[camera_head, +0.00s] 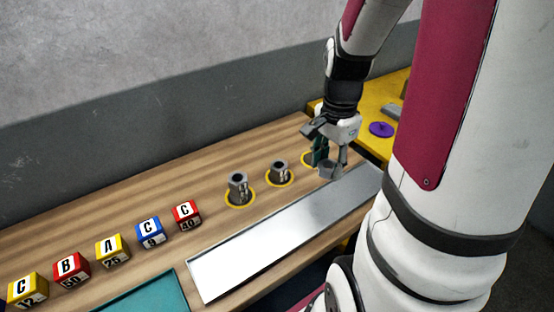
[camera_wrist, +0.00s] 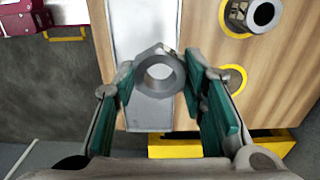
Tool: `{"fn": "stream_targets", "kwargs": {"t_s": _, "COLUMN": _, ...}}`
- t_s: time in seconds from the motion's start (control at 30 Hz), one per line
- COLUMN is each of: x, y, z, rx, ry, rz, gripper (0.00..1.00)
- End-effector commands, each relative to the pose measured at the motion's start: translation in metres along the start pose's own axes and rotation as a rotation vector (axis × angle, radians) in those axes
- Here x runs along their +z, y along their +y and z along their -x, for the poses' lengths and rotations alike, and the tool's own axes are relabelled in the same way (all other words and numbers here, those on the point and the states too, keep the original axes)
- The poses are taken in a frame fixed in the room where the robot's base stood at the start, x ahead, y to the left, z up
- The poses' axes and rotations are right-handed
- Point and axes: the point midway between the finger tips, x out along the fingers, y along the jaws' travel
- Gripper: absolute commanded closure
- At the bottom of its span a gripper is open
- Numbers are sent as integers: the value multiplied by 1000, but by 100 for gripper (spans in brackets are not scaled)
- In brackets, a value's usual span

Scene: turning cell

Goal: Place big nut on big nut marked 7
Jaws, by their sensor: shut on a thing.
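My gripper (camera_head: 329,160) is shut on a grey big nut (camera_head: 329,172), which also shows between the green finger pads in the wrist view (camera_wrist: 178,75). The held nut is above the metal strip, with its hole facing the wrist camera. Two grey nuts stand upright on the wooden table inside yellow rings, a left one (camera_head: 238,190) and a right one (camera_head: 279,173). One standing nut (camera_wrist: 263,14) shows at the upper right in the wrist view. Their side markings are too small to read, so I cannot tell which is marked 7.
A third yellow ring (camera_wrist: 243,80) looks bare in the wrist view. The shiny metal strip (camera_head: 280,232) runs along the table's front. Several lettered cubes (camera_head: 112,250) and a teal mat (camera_head: 150,296) are at left. A purple disc (camera_head: 381,129) lies on a yellow surface behind.

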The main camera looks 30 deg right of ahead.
Motion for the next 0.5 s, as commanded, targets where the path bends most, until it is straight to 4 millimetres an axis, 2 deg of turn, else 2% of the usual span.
{"fn": "stream_targets", "kwargs": {"t_s": 0.03, "x": 5, "y": -13, "z": -1, "rx": 0, "ry": 0, "rz": 6, "gripper": 97}}
{"fn": "stream_targets", "kwargs": {"t_s": 0.3, "x": 29, "y": -74, "z": -8, "rx": 1, "ry": 0, "rz": 5, "gripper": 97}}
{"fn": "stream_targets", "kwargs": {"t_s": 0.5, "x": 44, "y": -112, "z": -11, "rx": -1, "ry": 0, "rz": 2, "gripper": 97}}
